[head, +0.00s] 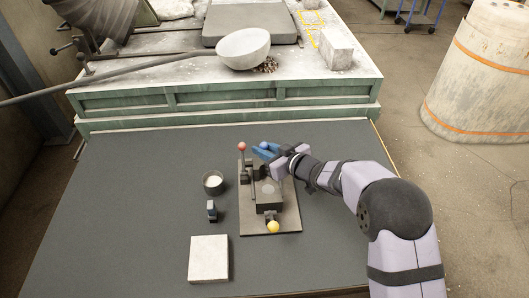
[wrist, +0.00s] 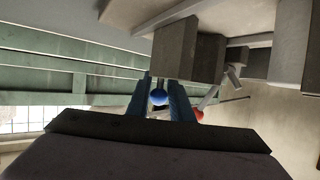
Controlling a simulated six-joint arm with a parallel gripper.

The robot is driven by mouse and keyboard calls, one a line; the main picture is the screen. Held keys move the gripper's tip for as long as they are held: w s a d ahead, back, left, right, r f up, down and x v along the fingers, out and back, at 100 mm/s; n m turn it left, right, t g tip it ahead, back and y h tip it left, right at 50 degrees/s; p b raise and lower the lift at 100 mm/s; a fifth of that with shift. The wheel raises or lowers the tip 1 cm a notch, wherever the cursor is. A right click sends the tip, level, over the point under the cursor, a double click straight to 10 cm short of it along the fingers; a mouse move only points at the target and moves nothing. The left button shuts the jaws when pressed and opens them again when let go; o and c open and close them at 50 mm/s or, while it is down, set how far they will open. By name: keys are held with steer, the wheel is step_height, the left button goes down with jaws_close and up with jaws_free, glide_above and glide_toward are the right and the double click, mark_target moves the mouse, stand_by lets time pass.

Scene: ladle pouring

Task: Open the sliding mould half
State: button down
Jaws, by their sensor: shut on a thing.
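The mould rig stands on a brown base plate (head: 285,224) on the dark table. Its dark mould block (head: 268,207) has a round lighter patch on top; I cannot tell where one half ends and the other begins. My gripper (head: 262,152) is at the far end of the rig, its blue fingers shut on a blue ball knob (head: 264,145). In the wrist view the blue knob (wrist: 159,97) sits between the two fingers. A red ball knob (head: 242,147) tops an upright lever to the left. A yellow ball knob (head: 273,227) is at the near end.
A dark round cup with pale contents (head: 213,182) stands left of the rig, with a small dark object (head: 212,211) nearer. A pale square slab (head: 209,258) lies at the front. A green-sided bench (head: 230,95) with a bowl (head: 243,48) is behind. The table's left side is clear.

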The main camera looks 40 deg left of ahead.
steer(key=shift+w+a, duration=0.3)
steer(key=shift+a, duration=0.05)
steer(key=shift+w+r, duration=0.15)
steer(key=shift+r, duration=0.05)
steer(key=c, duration=1.9)
jaws_free()
steer(key=shift+o, duration=1.2)
steer(key=shift+w+a+f, duration=0.1)
steer(key=shift+a+f, duration=0.05)
steer(key=shift+a, duration=0.05)
steer(key=shift+d, duration=0.1)
steer(key=shift+b+v, duration=1.15)
steer(key=shift+v, duration=2.5)
